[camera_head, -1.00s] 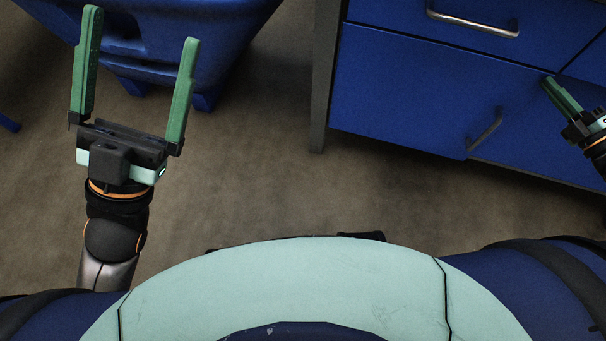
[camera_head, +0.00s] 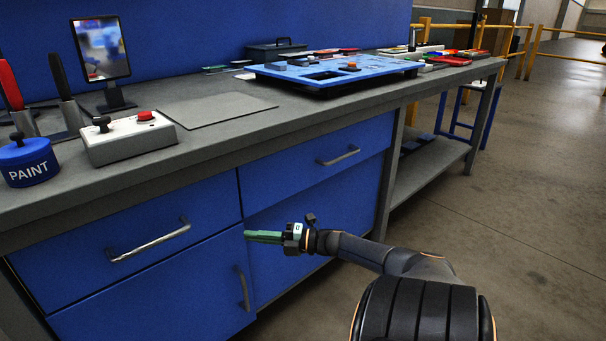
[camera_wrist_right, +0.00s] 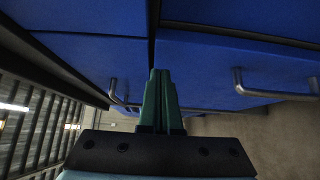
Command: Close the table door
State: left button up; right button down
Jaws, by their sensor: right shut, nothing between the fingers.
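The blue table door (camera_head: 150,300) is the lower left front panel of the workbench, with a vertical metal handle (camera_head: 243,288) near its right edge. It looks nearly flush with the panels around it; I cannot tell if a small gap is left. My right gripper (camera_head: 248,236) is shut and empty, its green fingertips at the door's upper right corner, by the seam between panels. I cannot tell whether they touch. In the right wrist view the shut fingers (camera_wrist_right: 160,74) point at a dark seam between blue panels. My left gripper is out of view.
Drawers with handles (camera_head: 150,240) (camera_head: 338,156) sit above. The grey worktop (camera_head: 225,142) carries a button box (camera_head: 130,137), a paint pot (camera_head: 28,162), a screen (camera_head: 101,50) and a blue tray (camera_head: 335,70). The floor at right (camera_head: 530,200) is clear.

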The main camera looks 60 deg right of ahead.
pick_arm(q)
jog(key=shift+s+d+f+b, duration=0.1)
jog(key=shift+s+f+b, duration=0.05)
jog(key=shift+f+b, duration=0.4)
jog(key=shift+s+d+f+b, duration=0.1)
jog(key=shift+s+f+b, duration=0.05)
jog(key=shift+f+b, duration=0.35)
pick_arm(e)
jog(key=s+d, duration=0.7)
jog(key=d, duration=0.1)
jog(key=shift+f, duration=0.15)
